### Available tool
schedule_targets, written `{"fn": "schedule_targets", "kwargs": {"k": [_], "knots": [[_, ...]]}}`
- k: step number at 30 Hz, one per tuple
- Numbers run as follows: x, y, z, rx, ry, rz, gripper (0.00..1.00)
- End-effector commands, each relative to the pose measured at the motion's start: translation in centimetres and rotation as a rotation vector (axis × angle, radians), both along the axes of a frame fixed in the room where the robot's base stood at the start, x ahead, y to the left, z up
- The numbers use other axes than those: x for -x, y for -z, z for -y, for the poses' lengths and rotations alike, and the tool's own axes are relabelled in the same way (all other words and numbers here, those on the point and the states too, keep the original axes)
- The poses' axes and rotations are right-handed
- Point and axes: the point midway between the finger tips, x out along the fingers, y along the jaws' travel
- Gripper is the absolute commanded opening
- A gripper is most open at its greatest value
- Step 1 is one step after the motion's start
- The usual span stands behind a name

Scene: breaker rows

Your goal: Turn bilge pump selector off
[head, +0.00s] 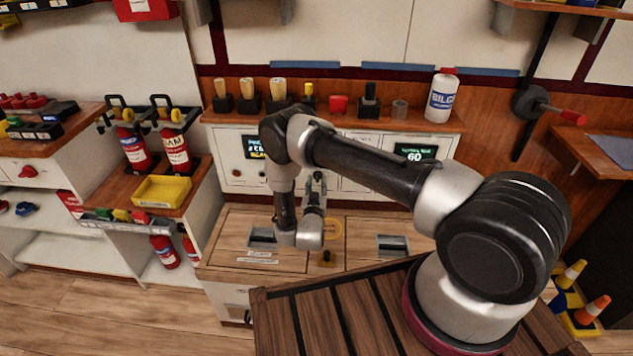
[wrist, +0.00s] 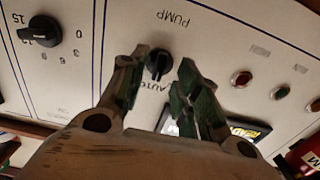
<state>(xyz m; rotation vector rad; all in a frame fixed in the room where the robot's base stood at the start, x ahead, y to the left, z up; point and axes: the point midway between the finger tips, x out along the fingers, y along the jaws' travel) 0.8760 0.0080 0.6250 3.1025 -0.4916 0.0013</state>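The pump selector (wrist: 158,64) is a black rotary knob on the white panel, in the upper middle of the wrist view. It has "PUMP" lettered on one side and "AUTO" on the other; other position labels are hidden or unreadable. My gripper (wrist: 164,70) is open, with its greenish fingertips on either side of the knob. I cannot tell whether either finger touches it. In the head view, my gripper (head: 318,183) points at the panel (head: 235,175) below the shelf, and my arm hides the selector.
Another black dial (wrist: 42,32) with numbers sits at the left of the wrist view. Above the panel, a shelf (head: 430,122) holds a white bilge bottle (head: 441,97) and several handles.

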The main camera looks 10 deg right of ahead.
Motion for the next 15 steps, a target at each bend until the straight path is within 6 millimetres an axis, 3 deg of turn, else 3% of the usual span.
{"fn": "schedule_targets", "kwargs": {"k": [6, 14, 15], "knots": [[-2.1, 0.0, 0.7, 0.0, 0.001, -0.001, 0.32], [-2.3, 0.0, 0.7, 0.0, 0.0, -0.001, 0.32], [-2.3, 0.0, 0.7, 0.0, 0.0, -0.001, 0.28]]}}
